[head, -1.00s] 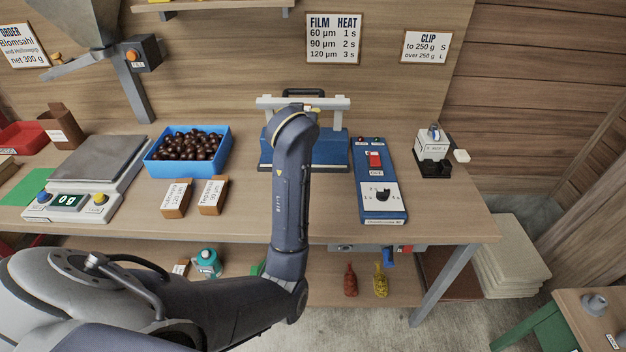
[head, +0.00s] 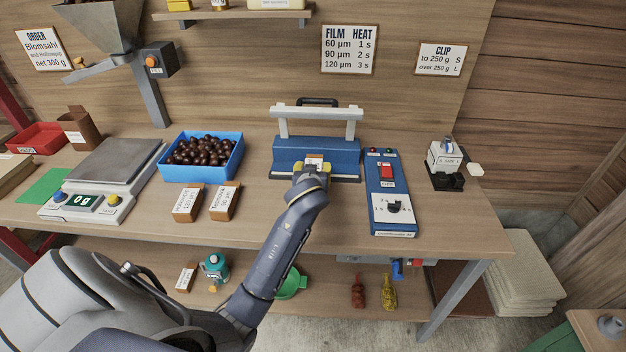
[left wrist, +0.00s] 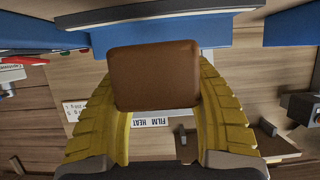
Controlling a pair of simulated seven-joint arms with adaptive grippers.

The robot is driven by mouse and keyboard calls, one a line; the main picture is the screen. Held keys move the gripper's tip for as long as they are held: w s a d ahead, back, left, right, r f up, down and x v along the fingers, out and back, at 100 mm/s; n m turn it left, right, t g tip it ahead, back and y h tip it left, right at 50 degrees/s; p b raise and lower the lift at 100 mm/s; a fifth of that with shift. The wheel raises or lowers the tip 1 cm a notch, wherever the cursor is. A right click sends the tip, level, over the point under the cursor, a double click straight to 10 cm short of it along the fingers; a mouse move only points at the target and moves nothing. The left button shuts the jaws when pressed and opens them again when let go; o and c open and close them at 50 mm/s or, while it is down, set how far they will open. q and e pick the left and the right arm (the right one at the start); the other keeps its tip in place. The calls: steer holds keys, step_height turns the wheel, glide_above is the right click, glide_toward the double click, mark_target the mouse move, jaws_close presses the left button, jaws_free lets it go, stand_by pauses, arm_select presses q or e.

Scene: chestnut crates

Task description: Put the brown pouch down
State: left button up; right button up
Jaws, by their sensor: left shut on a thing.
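A brown pouch (left wrist: 153,75) fills the middle of the left wrist view, between the yellow fingers of my left gripper (left wrist: 155,110). The gripper is shut on it. In the head view my left gripper (head: 313,170) is in front of the blue sealer (head: 290,152). A small part of the pouch, with a pale label (head: 314,160), shows above the fingers there. My wrist hides the rest, and I cannot tell whether the pouch touches the sealer or bench. My right gripper is not in view.
A blue bin of chestnuts (head: 203,177), two labelled brown blocks (head: 187,204) and a scale (head: 100,178) are to the left. The control panel (head: 389,195) is close on the right. Another brown pouch (head: 76,128) stands behind the scale. Bare bench (head: 262,215) lies left of my forearm.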

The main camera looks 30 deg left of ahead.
arm_select(q)
steer(key=shift+f, duration=1.85)
steer(key=shift+f, duration=0.6)
steer(key=o, duration=1.3)
steer(key=shift+r, duration=0.1)
steer(key=shift+s+d+r, duration=0.1)
steer(key=shift+r, duration=0.5)
steer(key=v, duration=1.1)
steer(key=shift+s, duration=0.35)
steer(key=shift+r, duration=0.1)
